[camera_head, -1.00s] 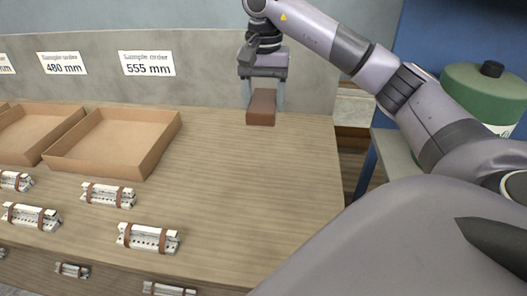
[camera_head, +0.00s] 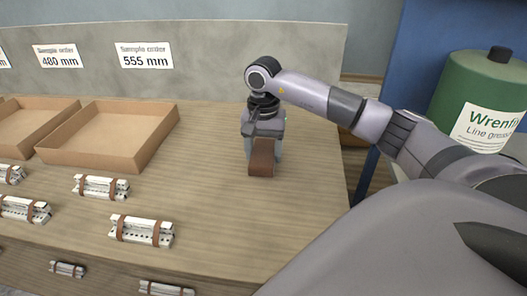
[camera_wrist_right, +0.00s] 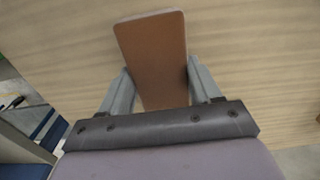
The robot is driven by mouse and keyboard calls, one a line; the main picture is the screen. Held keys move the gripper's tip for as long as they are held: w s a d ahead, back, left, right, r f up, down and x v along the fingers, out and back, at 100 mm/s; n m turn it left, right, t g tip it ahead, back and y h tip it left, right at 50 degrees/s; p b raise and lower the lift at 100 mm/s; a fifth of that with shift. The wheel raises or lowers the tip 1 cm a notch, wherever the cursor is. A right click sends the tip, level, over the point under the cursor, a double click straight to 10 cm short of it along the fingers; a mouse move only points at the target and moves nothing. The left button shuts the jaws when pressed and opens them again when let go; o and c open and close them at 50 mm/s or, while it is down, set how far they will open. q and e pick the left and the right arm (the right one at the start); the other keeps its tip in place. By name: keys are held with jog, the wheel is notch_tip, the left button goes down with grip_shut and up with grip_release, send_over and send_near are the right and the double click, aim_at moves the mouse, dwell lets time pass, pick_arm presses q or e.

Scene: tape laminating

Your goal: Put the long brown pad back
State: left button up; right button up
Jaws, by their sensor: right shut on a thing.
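The long brown pad (camera_head: 262,157) is between the fingers of my right gripper (camera_head: 263,150), over the right part of the wooden table. In the right wrist view the pad (camera_wrist_right: 155,55) extends away from me between the two grey fingers of the gripper (camera_wrist_right: 155,85), which is shut on it. The pad's far end is free. I cannot tell whether its underside touches the table. My left gripper is not in view.
Two open cardboard trays (camera_head: 108,145) stand on the left of the wooden table (camera_head: 215,225), before the back panel with the 555 mm sign (camera_head: 144,55). Several strapped white bundles (camera_head: 142,230) lie at front left. A green canister (camera_head: 480,95) stands at right.

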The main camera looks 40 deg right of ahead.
aim_at(263, 152)
jog(key=shift+f, duration=0.2)
jog(key=o, duration=1)
jog(key=shift+r, duration=0.3)
notch_tip(263, 152, up, 12)
jog(key=shift+f+p, duration=0.15)
jog(key=shift+p, duration=0.55)
